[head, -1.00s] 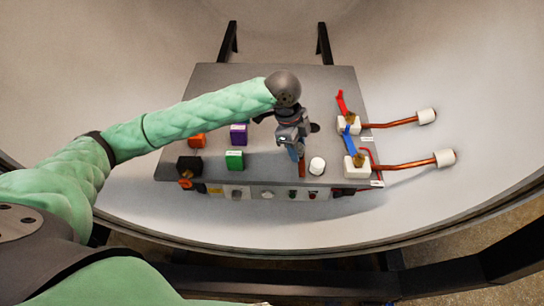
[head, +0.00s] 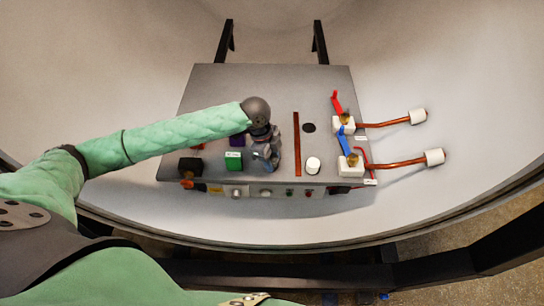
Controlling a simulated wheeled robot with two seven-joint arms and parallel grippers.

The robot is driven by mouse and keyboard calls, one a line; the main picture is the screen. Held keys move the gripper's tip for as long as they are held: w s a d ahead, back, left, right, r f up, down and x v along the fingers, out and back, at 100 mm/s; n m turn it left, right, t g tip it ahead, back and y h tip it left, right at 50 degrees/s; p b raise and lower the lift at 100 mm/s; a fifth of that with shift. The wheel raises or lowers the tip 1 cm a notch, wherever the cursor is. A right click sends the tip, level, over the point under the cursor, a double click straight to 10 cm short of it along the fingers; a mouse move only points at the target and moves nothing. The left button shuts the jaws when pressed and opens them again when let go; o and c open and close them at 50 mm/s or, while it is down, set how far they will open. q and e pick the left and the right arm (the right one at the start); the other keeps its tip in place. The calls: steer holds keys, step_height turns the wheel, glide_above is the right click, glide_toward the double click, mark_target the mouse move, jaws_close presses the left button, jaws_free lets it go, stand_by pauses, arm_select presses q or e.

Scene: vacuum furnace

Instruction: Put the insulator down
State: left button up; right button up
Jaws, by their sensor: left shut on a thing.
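My left gripper (head: 266,160) is low over the grey top plate (head: 210,95), just right of the green block. It is shut on the insulator, but the jaws and wrist hide nearly all of the piece, and I cannot tell whether it touches the plate. A separate white cylinder (head: 313,165) stands upright near the plate's front edge, right of the gripper and apart from it. My right gripper is not in view.
A copper strip (head: 296,143) and a dark round hole (head: 309,128) lie right of the gripper. Green (head: 233,162), purple (head: 237,140) and black (head: 190,166) blocks are at left. White terminal blocks (head: 351,169) with copper rods (head: 397,163) stand at right. The back of the plate is clear.

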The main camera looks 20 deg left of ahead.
arm_select(q)
steer(key=shift+f, duration=0.15)
steer(key=o, duration=1)
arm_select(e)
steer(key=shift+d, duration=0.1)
arm_select(q)
steer(key=shift+r, duration=0.35)
steer(key=shift+b+v, duration=0.75)
steer(key=shift+v, duration=0.25)
steer(key=shift+b+v, duration=1.55)
steer(key=shift+v, duration=3.25)
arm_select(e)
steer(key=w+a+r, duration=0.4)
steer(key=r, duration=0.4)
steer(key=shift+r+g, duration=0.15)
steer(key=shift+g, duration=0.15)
arm_select(q)
steer(key=shift+f, duration=0.1)
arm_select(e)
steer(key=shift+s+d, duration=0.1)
